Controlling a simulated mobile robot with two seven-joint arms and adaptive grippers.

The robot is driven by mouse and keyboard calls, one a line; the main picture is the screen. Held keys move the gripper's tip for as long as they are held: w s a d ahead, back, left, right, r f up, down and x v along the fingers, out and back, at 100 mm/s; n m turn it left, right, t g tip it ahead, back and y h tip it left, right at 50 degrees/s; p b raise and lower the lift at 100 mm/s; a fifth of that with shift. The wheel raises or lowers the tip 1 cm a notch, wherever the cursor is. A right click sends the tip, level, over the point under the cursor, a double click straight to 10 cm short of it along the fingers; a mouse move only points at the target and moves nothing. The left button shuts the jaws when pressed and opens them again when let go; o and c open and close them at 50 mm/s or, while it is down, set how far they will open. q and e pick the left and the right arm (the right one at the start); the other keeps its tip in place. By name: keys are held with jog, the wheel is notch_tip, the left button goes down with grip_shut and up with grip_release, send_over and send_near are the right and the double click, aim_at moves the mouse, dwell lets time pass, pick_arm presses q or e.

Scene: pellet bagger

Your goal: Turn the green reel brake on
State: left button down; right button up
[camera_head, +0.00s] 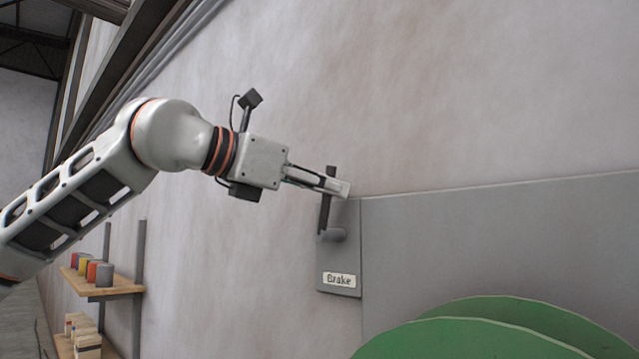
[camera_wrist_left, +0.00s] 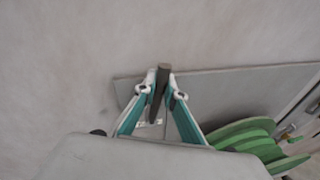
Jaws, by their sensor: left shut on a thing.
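The brake lever (camera_head: 325,212) is a dark bar standing roughly upright from a round pivot on a grey plate with a "Brake" label (camera_head: 339,280). My left gripper (camera_head: 338,187) is shut on the upper part of the lever. In the left wrist view the lever (camera_wrist_left: 161,82) stands between the two fingertips (camera_wrist_left: 163,90). The green reel (camera_head: 500,335) is at the bottom right, below and right of the brake plate, and it also shows in the left wrist view (camera_wrist_left: 245,135). My right gripper is out of view.
A grey panel (camera_head: 480,235) on the wall lies right of the brake plate. Wooden shelves (camera_head: 110,288) with several coloured cans stand at the lower left, below my left arm. The wall above the lever is bare.

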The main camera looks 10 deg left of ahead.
pick_arm(q)
jog(key=shift+s+d+f+m+y, duration=0.3)
jog(key=shift+d+m, duration=0.2)
jog(key=shift+m, duration=0.3)
jog(key=shift+s+d+f+m+y, duration=0.15)
jog(key=shift+s+d+m, duration=0.25)
jog(key=shift+m, duration=0.4)
jog(key=c, duration=2.1)
grip_release()
jog(key=v, duration=1.2)
jog(key=shift+d+f, duration=0.1)
jog(key=shift+f, duration=0.05)
